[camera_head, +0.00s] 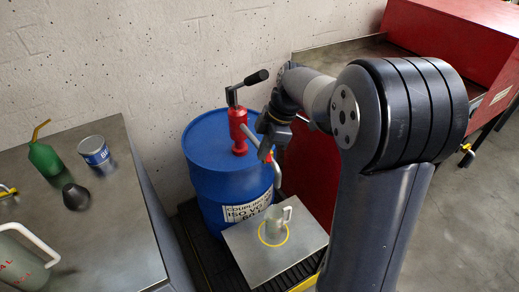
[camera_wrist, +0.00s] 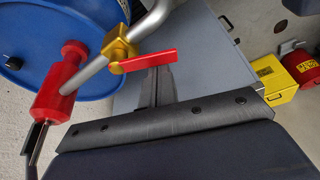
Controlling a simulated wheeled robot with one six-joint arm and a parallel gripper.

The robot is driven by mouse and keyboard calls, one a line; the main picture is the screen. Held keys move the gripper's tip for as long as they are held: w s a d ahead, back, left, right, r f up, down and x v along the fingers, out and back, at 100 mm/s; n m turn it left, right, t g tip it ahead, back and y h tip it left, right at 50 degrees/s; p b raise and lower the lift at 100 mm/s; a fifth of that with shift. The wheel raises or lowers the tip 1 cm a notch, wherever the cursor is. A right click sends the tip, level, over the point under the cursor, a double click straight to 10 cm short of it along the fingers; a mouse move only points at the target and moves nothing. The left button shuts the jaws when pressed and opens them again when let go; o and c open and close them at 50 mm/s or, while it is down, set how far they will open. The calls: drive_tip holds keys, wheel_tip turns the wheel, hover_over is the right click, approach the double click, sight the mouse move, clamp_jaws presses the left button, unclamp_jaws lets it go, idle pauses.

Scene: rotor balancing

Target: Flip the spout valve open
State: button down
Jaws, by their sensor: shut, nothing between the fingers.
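The spout is a silver pipe (camera_wrist: 145,28) coming out of a red pump body (camera_wrist: 61,82) on a blue drum (camera_head: 205,150). A brass-coloured valve (camera_wrist: 118,50) sits on the pipe. Its red lever (camera_wrist: 146,62) points to the right in the wrist view, at an angle across the pipe. My gripper (camera_wrist: 158,78) is shut and empty, with its fingertips right by the outer half of the lever. I cannot tell whether they touch it. In the head view my gripper (camera_head: 266,152) is beside the spout and hides most of the valve.
A metal jug (camera_head: 277,220) stands inside a yellow ring on a grey platform (camera_head: 305,240) below the spout. The pump's crank handle (camera_head: 256,77) rises above the drum. A table (camera_head: 105,240) with a green oiler and a can is at left; a red cabinet (camera_head: 470,35) is at right.

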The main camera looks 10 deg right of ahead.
drive_tip(key=shift+d+n+g, duration=0.3)
drive_tip(key=shift+n, duration=0.5)
drive_tip(key=shift+s, duration=0.2)
drive_tip(key=shift+s+b, duration=0.3)
drive_tip(key=shift+s, duration=0.4)
